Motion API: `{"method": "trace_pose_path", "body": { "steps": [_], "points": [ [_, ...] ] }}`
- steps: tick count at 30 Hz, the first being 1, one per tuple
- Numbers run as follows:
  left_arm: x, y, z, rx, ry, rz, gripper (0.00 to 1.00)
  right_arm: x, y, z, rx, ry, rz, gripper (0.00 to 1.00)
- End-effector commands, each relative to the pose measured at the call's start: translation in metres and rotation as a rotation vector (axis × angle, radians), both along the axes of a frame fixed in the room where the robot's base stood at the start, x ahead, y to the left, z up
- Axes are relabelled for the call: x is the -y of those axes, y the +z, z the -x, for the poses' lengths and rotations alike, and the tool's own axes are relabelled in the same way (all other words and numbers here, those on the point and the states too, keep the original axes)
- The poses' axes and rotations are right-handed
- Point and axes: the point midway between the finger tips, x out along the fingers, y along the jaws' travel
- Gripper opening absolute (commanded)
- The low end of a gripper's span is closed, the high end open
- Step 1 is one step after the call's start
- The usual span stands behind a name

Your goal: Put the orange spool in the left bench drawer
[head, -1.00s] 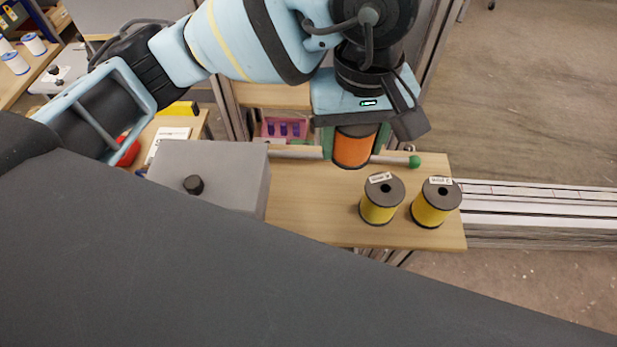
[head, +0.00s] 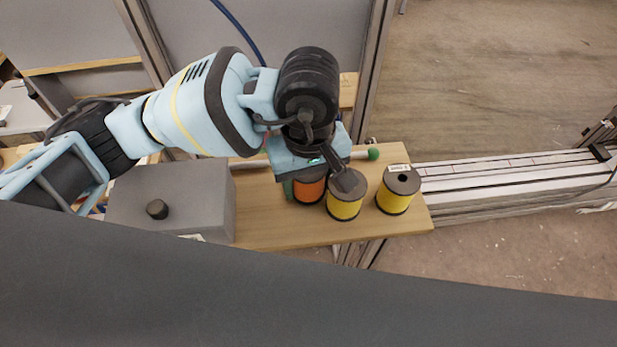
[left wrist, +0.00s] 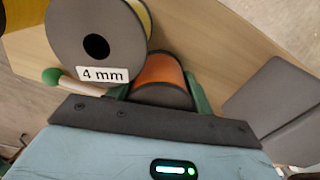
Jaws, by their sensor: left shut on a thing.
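The orange spool (head: 309,190) is between the fingers of my left gripper (head: 309,186), which is shut on it. It is low over the wooden bench top, to the left of the yellow spools; whether it touches the bench I cannot tell. In the left wrist view the orange spool (left wrist: 159,75) shows between the green fingers, its far part visible and the rest hidden by the gripper body. The left bench drawer cannot be made out. My right gripper is not in view.
Two yellow spools stand on the bench (head: 270,225), the near one (head: 345,206) close beside my gripper, the other (head: 393,203) farther right. A grey box with a black knob (head: 180,195) is at left. A green-tipped rod (head: 373,154) lies behind.

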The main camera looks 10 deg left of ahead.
Motion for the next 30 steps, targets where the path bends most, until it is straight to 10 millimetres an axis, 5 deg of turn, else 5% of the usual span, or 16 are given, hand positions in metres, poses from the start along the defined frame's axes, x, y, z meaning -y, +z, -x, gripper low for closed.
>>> {"method": "trace_pose_path", "body": {
  "steps": [11,12,17,30],
  "points": [
    [0.000,-0.005,0.000,-0.001,-0.001,0.000,0.28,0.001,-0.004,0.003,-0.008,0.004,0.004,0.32],
    [0.000,-0.005,0.000,0.000,-0.001,0.000,0.54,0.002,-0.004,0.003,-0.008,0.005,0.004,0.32],
    [0.000,-0.004,0.000,0.001,0.000,0.000,0.73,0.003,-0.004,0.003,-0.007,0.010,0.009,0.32],
    [0.001,0.010,-0.001,0.005,-0.001,0.003,0.73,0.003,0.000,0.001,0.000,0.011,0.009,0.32]
  ]
}}
